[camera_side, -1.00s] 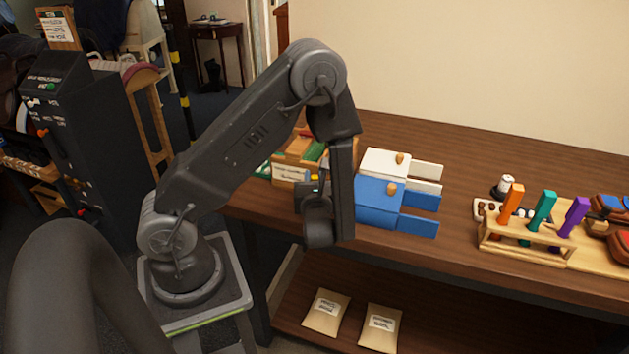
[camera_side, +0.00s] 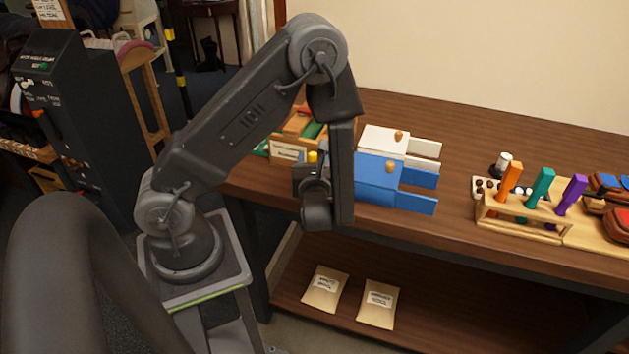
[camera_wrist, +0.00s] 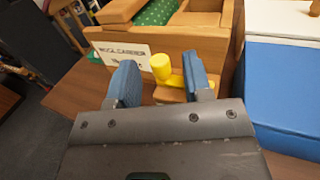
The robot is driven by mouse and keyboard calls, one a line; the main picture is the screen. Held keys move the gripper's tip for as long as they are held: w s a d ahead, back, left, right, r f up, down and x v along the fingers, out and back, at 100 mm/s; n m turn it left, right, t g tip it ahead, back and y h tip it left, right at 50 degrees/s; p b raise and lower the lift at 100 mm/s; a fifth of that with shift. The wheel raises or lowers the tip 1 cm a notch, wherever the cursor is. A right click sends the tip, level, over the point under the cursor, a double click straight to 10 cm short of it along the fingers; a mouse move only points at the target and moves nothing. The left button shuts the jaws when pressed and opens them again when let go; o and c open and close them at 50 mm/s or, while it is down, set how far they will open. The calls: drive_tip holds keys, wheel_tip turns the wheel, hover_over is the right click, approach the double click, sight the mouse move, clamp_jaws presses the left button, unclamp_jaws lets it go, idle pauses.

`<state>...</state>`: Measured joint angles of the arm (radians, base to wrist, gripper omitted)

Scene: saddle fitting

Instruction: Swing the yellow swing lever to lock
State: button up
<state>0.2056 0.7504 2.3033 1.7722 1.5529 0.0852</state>
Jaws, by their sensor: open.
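The yellow swing lever (camera_wrist: 172,76) shows in the wrist view, with an upright round knob and a flat arm. It sits by a wooden crate (camera_wrist: 180,42) with a white label. In the side view only a small yellow part of the lever (camera_side: 312,156) shows, just above my gripper. My gripper (camera_wrist: 164,84) is open, with its two blue finger pads apart. In the wrist view the lever's knob appears between the pads, and its arm runs behind the right pad. I cannot tell whether a pad touches it. In the side view my wrist hides the fingers.
A blue box (camera_side: 375,185) and a white box (camera_side: 385,140) stand close to the right of my wrist. A rack of coloured-handled tools (camera_side: 525,215) is farther right. The wooden table (camera_side: 450,135) is clear behind the boxes.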

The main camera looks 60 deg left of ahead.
drive_tip(key=v, duration=1.2)
drive_tip(key=shift+s, duration=0.1)
drive_tip(key=s+r+n+g+h, duration=0.65)
drive_tip(key=n+g, duration=0.25)
drive_tip(key=n, duration=0.4)
drive_tip(key=d+r+n+t+h, duration=0.5)
drive_tip(key=r+n+t+h, duration=0.2)
drive_tip(key=r+n+h, duration=0.2)
drive_tip(key=shift+w+d+r+n+t+h, duration=0.25)
drive_tip(key=shift+r+h, duration=0.3)
drive_tip(key=shift+r, duration=0.6)
